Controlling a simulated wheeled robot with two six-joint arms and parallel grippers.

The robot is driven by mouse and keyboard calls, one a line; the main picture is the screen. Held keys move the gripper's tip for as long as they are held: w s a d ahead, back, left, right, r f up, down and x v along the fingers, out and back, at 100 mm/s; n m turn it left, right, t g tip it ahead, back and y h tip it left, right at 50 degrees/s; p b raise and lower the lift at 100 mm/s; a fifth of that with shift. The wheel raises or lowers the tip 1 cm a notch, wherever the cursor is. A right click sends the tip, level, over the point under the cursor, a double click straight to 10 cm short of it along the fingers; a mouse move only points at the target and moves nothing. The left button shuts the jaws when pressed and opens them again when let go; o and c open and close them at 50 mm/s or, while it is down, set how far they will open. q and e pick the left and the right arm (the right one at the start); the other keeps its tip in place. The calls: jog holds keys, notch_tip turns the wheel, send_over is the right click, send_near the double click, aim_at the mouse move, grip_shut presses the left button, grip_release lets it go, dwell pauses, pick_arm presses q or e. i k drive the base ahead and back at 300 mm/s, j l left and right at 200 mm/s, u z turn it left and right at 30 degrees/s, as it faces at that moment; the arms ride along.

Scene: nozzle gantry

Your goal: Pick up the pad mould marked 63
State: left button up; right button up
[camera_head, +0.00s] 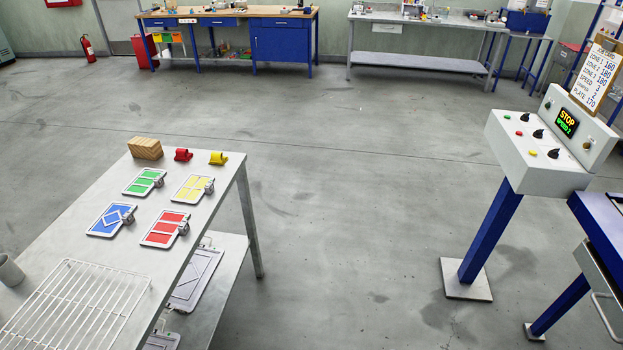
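No mark reading 63 is legible in the head view. Four flat framed plates lie on the grey table at left: a green one (144,182), a yellow one (191,188), a blue one (111,220) and a red one (165,229). Each has a small metal fitting at its right edge. Larger pale flat plates lie on the table's lower shelf, one (192,284) partly showing and another (161,342) cut by the bottom edge. I cannot tell which of these is the pad mould. Neither gripper is in view.
The grey table (208,212) also holds a wooden block (145,148), red (182,155) and yellow (218,158) pieces, a wire rack (75,305) and a grey cup (9,271). A control console (540,150) reading STOP stands right. Floor between is clear.

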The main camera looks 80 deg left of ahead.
aim_at(193, 189)
jog(key=i+u, duration=0.2)
jog(key=u, duration=3.8)
